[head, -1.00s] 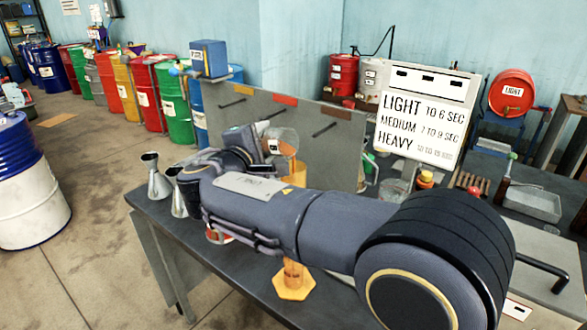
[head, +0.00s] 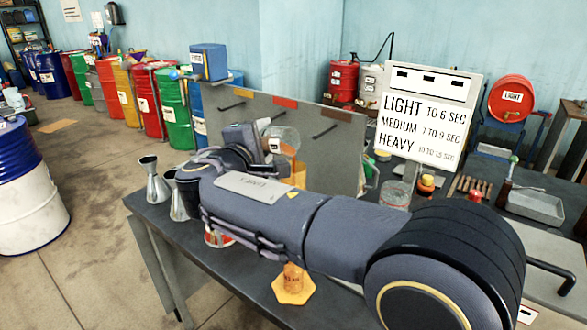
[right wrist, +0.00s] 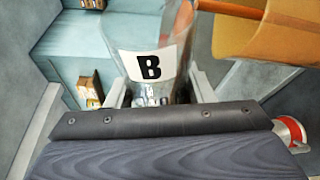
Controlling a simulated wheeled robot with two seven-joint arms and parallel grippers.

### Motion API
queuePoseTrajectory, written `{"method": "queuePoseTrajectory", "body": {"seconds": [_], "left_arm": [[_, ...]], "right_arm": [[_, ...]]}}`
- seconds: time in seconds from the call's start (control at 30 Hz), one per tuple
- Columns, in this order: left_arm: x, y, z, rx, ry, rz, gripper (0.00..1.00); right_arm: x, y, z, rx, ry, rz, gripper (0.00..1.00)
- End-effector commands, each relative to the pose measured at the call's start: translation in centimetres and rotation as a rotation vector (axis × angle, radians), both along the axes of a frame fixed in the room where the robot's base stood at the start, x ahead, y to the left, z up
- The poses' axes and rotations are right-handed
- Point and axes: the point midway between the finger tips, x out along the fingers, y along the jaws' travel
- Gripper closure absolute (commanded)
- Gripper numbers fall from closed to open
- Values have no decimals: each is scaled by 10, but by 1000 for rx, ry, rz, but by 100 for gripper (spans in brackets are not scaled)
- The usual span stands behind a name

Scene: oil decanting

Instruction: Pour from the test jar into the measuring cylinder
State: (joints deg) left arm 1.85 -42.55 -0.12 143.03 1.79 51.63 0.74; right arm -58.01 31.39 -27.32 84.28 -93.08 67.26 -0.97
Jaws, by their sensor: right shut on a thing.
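A clear glass jar (head: 284,139) is tilted in my right gripper (head: 262,142). In the right wrist view the jar carries a white label with a black B (right wrist: 150,64), and the jaws (right wrist: 160,92) are shut on it. An orange stream (right wrist: 232,9) runs from the jar's mouth beside a large amber shape (right wrist: 262,38), probably the measuring cylinder's upper part. In the head view, the measuring cylinder's orange hexagonal base (head: 293,290) stands on the bench below my right arm. The arm hides its middle, and amber (head: 299,172) shows above. My left gripper is not in view.
Metal funnels (head: 154,180) stand at the bench's left end. A red-and-white can (head: 217,238) is partly behind my arm. A grey panel (head: 345,150) and a LIGHT/MEDIUM/HEAVY sign (head: 425,125) rise behind. A metal tray (head: 535,206) is at right.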

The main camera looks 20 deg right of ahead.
Motion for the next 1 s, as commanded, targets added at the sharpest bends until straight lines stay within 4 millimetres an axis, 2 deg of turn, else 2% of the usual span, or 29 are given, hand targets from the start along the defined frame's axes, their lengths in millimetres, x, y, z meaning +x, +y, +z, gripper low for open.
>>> {"method": "queuePoseTrajectory", "body": {"seconds": [1.0], "left_arm": [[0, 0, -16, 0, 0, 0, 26]], "right_arm": [[-1, -1, 5, 38, -54, 0, 79]]}}
